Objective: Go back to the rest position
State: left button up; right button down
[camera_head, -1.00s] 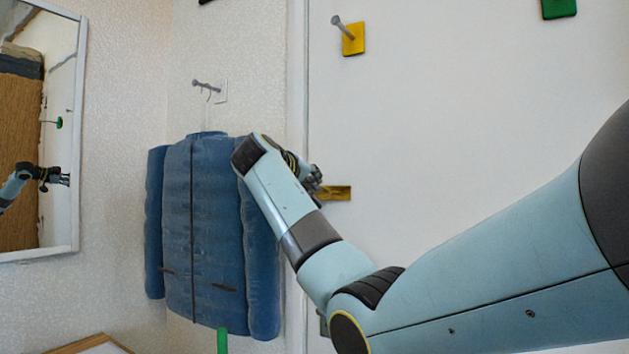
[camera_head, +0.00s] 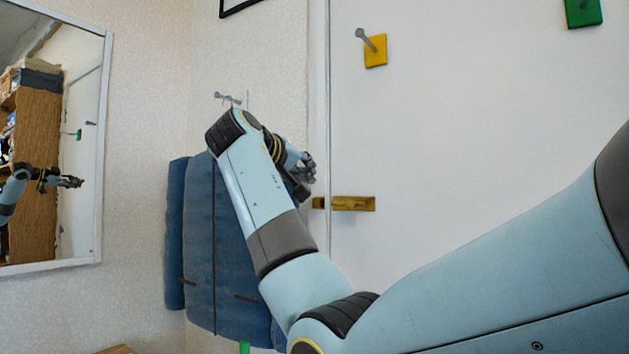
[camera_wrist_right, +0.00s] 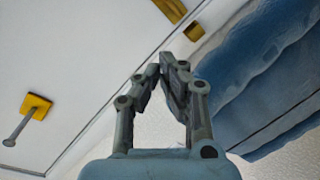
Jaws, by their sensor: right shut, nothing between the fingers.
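My right arm reaches in from the right in the head view. My left gripper is not in view.
A blue jacket (camera_head: 200,240) hangs on the wall behind my forearm. A mirror (camera_head: 104,150) hangs at left and reflects my arm. The door's middle is clear.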

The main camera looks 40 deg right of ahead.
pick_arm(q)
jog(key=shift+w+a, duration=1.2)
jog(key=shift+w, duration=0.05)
pick_arm(e)
jog(key=shift+s+a+r, duration=0.2)
jog(key=shift+s+a, duration=0.05)
jog(key=shift+a, duration=0.15)
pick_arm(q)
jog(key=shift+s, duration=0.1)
